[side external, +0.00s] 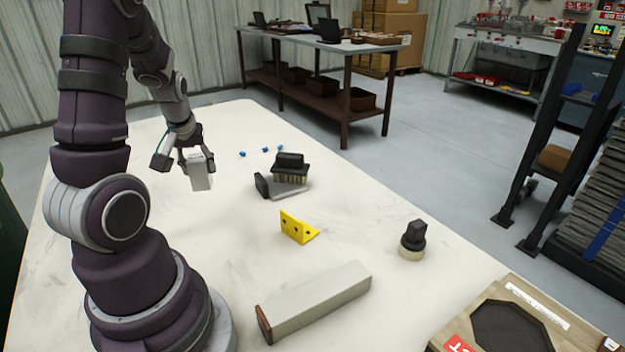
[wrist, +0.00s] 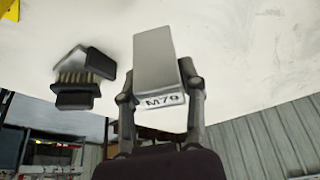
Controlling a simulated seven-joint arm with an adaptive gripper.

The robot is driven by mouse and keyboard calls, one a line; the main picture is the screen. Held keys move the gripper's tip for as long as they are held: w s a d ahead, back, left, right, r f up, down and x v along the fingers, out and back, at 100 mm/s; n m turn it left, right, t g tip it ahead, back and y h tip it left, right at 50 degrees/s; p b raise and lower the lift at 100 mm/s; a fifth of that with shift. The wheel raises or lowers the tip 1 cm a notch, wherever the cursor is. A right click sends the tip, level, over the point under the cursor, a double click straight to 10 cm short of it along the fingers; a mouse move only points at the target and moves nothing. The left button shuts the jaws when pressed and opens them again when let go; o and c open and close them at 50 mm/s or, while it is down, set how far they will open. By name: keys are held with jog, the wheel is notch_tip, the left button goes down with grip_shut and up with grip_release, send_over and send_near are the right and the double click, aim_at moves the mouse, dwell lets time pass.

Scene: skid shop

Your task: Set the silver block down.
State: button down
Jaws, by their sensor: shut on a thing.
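The silver block (side external: 200,174) is a small pale grey box held by my gripper (side external: 194,158) over the left part of the white table (side external: 185,248). My gripper is shut on it, with one finger on each side. In the wrist view the block (wrist: 155,58) fills the space between the fingers of my gripper (wrist: 160,88), and its near end reads "M79". In the side view the block hangs below the fingers. I cannot tell exactly how high its lower end is above the table.
A dark brush (side external: 290,170) lies with a grey and black piece (side external: 282,190) right of the block. Small blue bits (side external: 265,150) lie behind. Table around the block is clear.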

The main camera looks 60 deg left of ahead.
aim_at(201, 190)
notch_tip(201, 190, down, 8)
jog(key=shift+s+r, duration=0.1)
jog(key=shift+s, duration=0.05)
jog(key=c, duration=0.6)
grip_release()
jog(key=shift+c, duration=0.2)
jog(key=shift+d+r, duration=0.1)
jog(key=shift+r, duration=0.3)
jog(key=v, duration=1.1)
jog(key=w+d+r+m+t+h, duration=0.2)
jog(key=d+m, duration=0.4)
jog(key=d, duration=0.4)
jog(key=w+d+r+m+t+h, duration=0.1)
jog(key=d+r+m, duration=0.4)
jog(key=d, duration=0.6)
jog(key=shift+w+m+t+h, duration=0.4)
jog(key=shift+w+m+h, duration=0.2)
jog(key=shift+w+m, duration=0.55)
